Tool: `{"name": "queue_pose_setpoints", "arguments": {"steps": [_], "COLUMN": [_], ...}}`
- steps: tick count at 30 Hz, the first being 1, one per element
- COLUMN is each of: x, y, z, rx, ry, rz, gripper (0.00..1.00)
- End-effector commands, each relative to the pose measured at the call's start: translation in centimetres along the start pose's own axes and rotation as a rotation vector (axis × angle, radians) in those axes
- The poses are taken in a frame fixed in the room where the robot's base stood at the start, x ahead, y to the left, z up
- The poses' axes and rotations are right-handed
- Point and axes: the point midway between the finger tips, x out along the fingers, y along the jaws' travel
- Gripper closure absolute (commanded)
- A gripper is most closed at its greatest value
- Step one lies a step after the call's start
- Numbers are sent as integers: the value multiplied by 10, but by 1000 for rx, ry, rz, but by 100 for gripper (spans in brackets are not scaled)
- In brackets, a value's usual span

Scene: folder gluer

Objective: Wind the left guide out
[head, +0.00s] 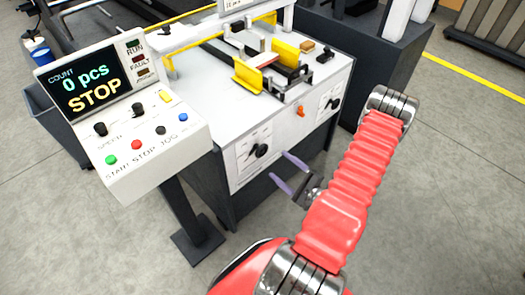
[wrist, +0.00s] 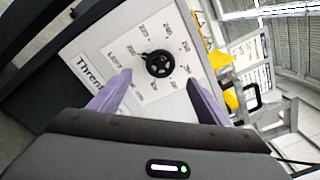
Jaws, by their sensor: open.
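The left hand knob (head: 258,150) is black and sits on a white dial plate on the front of the machine. In the wrist view a black handwheel (wrist: 159,64) stands at the centre of a numbered dial. My gripper (head: 279,164) is open and empty, just in front and to the right of the left knob. In the wrist view its purple fingers (wrist: 160,78) lie on either side of the handwheel, with a gap each side. The left yellow guide (head: 247,76) stands on the machine's top.
Open floor (head: 430,200) lies to the right.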

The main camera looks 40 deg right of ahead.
Motion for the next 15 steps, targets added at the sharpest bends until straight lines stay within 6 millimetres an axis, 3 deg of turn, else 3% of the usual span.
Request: {"name": "queue_pose_setpoints", "arguments": {"steps": [15], "x": [59], "y": [0], "z": [1], "rx": [0], "ry": [-4], "rz": [1], "gripper": [29]}}
